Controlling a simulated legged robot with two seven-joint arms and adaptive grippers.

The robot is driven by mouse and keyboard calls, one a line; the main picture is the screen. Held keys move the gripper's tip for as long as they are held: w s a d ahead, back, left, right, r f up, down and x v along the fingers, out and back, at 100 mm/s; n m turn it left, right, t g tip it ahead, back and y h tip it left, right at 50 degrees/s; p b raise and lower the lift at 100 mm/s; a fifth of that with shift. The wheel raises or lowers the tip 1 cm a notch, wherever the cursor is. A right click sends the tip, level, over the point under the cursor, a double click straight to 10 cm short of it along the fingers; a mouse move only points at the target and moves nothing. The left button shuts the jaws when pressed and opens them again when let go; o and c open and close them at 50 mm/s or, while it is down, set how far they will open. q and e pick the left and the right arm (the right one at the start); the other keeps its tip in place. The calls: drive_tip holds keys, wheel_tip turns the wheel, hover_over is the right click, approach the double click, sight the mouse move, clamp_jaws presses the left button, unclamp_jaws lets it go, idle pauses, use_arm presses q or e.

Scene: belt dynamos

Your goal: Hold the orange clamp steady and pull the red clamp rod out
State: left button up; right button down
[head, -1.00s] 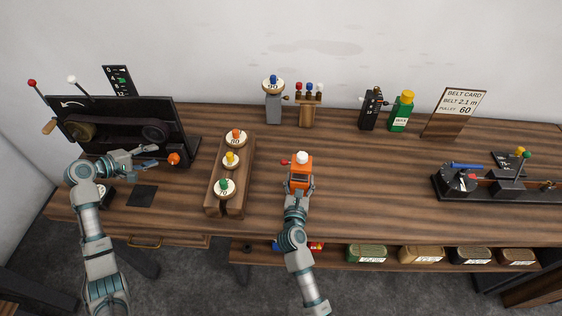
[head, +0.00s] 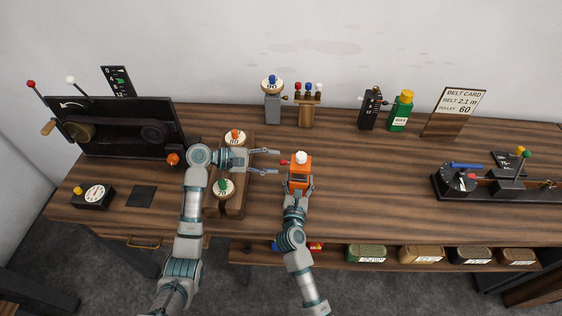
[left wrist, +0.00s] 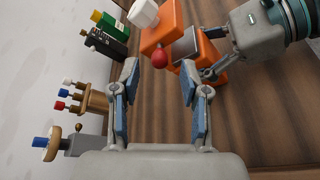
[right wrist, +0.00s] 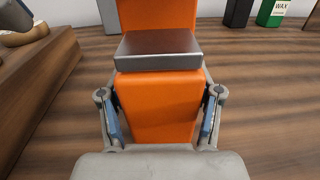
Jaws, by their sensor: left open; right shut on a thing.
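The orange clamp (head: 299,172) stands on the bench with a white knob on top. Its red rod knob (head: 284,162) sticks out to the left; in the left wrist view the red knob (left wrist: 160,58) lies ahead of the fingers. My right gripper (head: 299,188) is shut on the clamp's orange body (right wrist: 158,105), one finger on each side. My left gripper (head: 279,162) is open, with its fingers pointing right at the red knob. In the left wrist view its fingers (left wrist: 160,95) are apart with nothing between them.
A wooden block with numbered pulleys (head: 223,187) lies under my left arm. A peg stand (head: 310,112), a black box (head: 371,110) and a green wax bottle (head: 401,112) stand at the back.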

sight(281, 160)
use_arm(q)
drive_tip(key=shift+x, duration=1.75)
drive_tip(key=shift+c, duration=0.2)
clamp_jaws()
